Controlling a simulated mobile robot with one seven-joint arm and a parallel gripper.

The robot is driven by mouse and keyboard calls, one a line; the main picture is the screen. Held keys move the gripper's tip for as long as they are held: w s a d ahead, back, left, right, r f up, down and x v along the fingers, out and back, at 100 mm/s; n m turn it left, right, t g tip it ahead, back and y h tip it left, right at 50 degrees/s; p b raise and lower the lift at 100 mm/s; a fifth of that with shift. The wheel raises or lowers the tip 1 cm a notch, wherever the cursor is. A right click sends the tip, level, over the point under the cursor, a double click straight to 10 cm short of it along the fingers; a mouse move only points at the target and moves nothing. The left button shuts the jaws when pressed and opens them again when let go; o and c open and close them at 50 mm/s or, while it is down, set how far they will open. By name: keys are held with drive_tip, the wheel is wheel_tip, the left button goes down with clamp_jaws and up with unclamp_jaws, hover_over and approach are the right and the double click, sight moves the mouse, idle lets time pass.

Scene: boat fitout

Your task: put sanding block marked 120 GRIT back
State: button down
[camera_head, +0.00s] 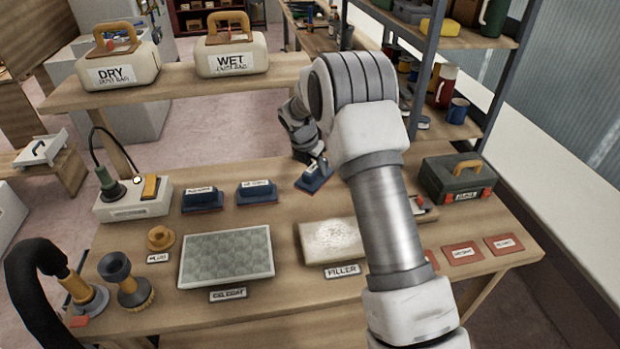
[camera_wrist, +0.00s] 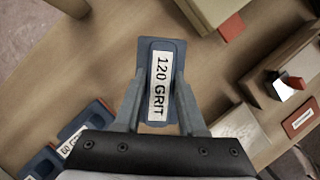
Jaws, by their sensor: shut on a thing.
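The sanding block marked 120 GRIT (camera_wrist: 160,85) is dark blue with a white label and sits between the two fingers of my gripper (camera_wrist: 160,105) in the wrist view. In the head view my gripper (camera_head: 317,160) is shut on this blue block (camera_head: 314,180) over the back middle of the workbench (camera_head: 300,172). I cannot tell whether the block touches the bench. Two similar blue blocks, one at left (camera_head: 203,201) and one nearer (camera_head: 257,192), sit on the bench to its left. One shows in the wrist view labelled 60 GRIT (camera_wrist: 72,140).
A FILLER board (camera_head: 330,242) and a grey panel (camera_head: 227,256) lie in front. Red labelled cards (camera_head: 463,253) lie at the right. A dark toolbox (camera_head: 457,180) stands at the back right beside a shelf rack (camera_head: 478,100). Bare bench surrounds the held block.

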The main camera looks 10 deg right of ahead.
drive_tip(key=shift+w+a+f, duration=0.6)
drive_tip(key=shift+w+a, duration=0.1)
drive_tip(key=shift+w, duration=0.05)
drive_tip(key=shift+f, duration=1.95)
drive_tip(key=shift+f, duration=0.15)
drive_tip(key=shift+c, duration=2.4)
unclamp_jaws()
